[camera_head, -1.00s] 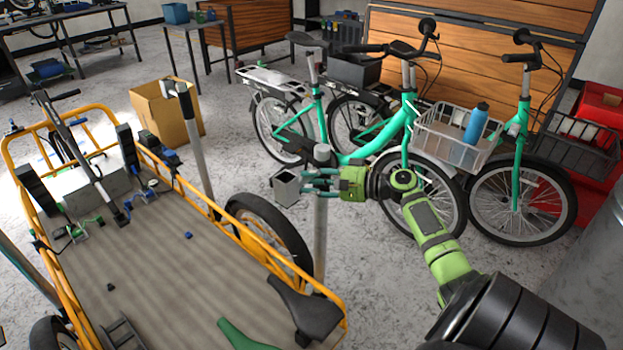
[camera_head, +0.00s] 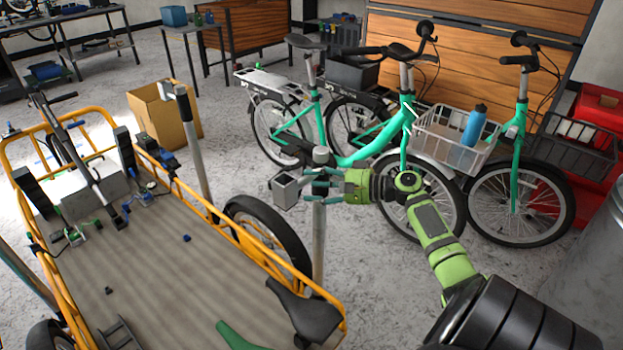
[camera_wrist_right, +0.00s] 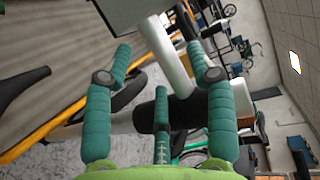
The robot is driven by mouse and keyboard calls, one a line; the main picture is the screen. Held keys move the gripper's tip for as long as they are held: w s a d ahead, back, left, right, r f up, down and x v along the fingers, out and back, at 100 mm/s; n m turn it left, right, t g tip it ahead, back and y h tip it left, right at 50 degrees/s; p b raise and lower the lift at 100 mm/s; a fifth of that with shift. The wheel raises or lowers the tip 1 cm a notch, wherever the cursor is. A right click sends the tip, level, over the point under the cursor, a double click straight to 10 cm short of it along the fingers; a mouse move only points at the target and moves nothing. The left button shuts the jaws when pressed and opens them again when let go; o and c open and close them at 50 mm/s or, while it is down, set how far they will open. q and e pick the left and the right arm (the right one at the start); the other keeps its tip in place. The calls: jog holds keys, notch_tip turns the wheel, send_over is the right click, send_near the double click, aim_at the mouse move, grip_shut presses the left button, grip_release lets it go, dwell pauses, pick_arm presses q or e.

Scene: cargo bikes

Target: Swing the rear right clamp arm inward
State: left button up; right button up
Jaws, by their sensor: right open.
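The clamp arm (camera_head: 301,178) at the near right of the orange-framed cargo bike is a short grey bar on top of an upright post (camera_head: 319,245). Its square grey end block (camera_head: 285,191) points left, toward the bike bed. My right gripper (camera_head: 308,186) is open at the bar, behind the block; in the head view I cannot tell whether it touches. In the right wrist view my right gripper (camera_wrist_right: 158,50) has teal fingers spread either side of the grey bar (camera_wrist_right: 177,72), with the block (camera_wrist_right: 125,10) beyond the fingertips. My left gripper is not in view.
The cargo bike bed (camera_head: 170,270) fills the lower left, with a black saddle (camera_head: 308,312) at its near end. Another post (camera_head: 193,140) stands farther back beside a cardboard box (camera_head: 150,112). Green bicycles (camera_head: 400,130) stand close behind my right arm.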

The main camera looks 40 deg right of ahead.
jog(key=v, duration=1)
jog(key=shift+s, duration=0.35)
jog(key=shift+d, duration=0.15)
